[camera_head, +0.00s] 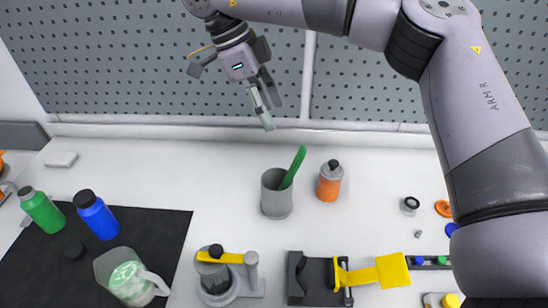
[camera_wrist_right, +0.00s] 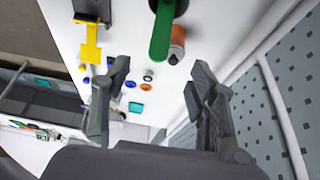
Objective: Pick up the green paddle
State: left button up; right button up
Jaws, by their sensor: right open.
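The green paddle (camera_head: 294,167) stands tilted in a grey cup (camera_head: 276,196) on the white bench, its upper end sticking out above the rim and leaning right. Its lower end is hidden inside the cup. In the right wrist view, the green paddle (camera_wrist_right: 162,32) shows large near the top, beyond the fingers. My right gripper (camera_head: 270,111) hangs above and behind the cup, near the pegboard. It is open and empty, apart from the paddle. In the wrist view its two fingers (camera_wrist_right: 160,85) are spread wide. My left gripper is not in view.
An orange bottle (camera_head: 329,182) stands just right of the cup. A stirrer with a yellow arm (camera_head: 222,257) and a black device with a yellow flap (camera_head: 392,271) are in front. Green and blue bottles (camera_head: 97,216) and a jug (camera_head: 128,275) are at left. The pegboard (camera_head: 150,70) is behind.

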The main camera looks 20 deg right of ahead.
jog(key=p, duration=0.2)
send_near(295, 162)
jog(key=x, duration=0.6)
jog(key=shift+s+r, duration=0.1)
jog(key=shift+s, duration=0.05)
jog(key=shift+d+f+p, duration=0.2)
jog(key=shift+f+p, duration=0.2)
jog(key=shift+p, duration=0.1)
jog(key=p+x, duration=0.2)
jog(key=x, duration=0.3)
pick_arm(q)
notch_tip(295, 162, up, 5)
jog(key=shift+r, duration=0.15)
pick_arm(e)
jog(key=shift+a, duration=0.1)
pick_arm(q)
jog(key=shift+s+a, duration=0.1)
pick_arm(e)
jog(key=shift+c, duration=0.5)
jog(key=c, duration=1.2)
jog(key=shift+o, duration=0.2)
jog(key=shift+r, duration=0.1)
